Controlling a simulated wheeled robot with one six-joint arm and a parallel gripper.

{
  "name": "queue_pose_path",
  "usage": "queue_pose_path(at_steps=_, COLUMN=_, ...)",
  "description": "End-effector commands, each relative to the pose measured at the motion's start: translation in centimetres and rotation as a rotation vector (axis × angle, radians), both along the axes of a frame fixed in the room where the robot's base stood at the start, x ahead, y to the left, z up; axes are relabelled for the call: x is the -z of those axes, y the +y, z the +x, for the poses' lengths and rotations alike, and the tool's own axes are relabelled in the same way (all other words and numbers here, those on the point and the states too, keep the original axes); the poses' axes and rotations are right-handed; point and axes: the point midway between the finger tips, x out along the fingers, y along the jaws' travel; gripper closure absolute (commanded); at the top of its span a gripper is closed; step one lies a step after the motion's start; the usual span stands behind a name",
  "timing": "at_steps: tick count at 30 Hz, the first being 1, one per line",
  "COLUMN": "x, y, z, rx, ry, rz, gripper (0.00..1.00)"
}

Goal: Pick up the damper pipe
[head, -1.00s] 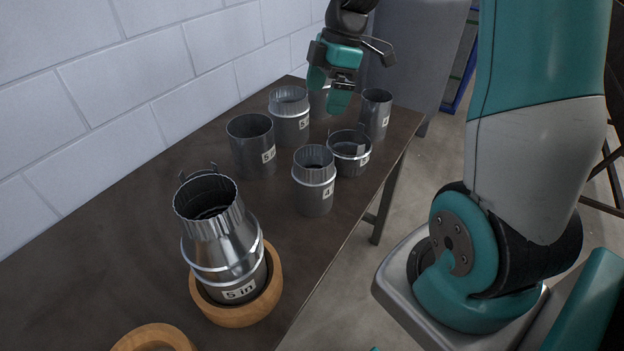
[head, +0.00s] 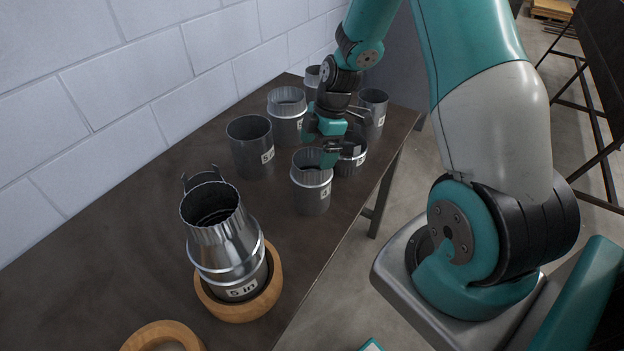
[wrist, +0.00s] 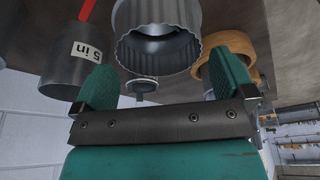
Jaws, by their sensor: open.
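My gripper (head: 328,152) is open and empty, at the rim of the crimped pipe with a "4" label (head: 312,192). In the wrist view a crimped pipe mouth (wrist: 157,48) lies beyond the spread fingers (wrist: 165,85), with no finger closed on it. A short, wide pipe (head: 348,167) stands just behind, partly hidden by my gripper; a bracket-like piece rises at its rim. I cannot tell for sure which pipe is the damper pipe.
A reducer stack labelled "5 in" (head: 228,262) stands in a wooden ring (head: 268,290), with prongs behind its top. A second ring (head: 160,335) lies in front. Other pipes (head: 250,150), (head: 286,118), (head: 373,110) crowd the back. The table's left side is clear.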

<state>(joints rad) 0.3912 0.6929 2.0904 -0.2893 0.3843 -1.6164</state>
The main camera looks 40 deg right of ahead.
Motion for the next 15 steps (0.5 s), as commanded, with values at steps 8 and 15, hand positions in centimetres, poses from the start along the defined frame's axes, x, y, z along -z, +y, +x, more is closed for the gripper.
queue_pose_path(at_steps=8, x=3.2, y=0.9, z=0.4, rx=0.000, ry=0.004, rz=0.001, gripper=0.00)
queue_pose_path(at_steps=15, x=4.2, y=1.1, z=0.5, rx=0.001, ry=0.000, rz=0.000, gripper=0.00)
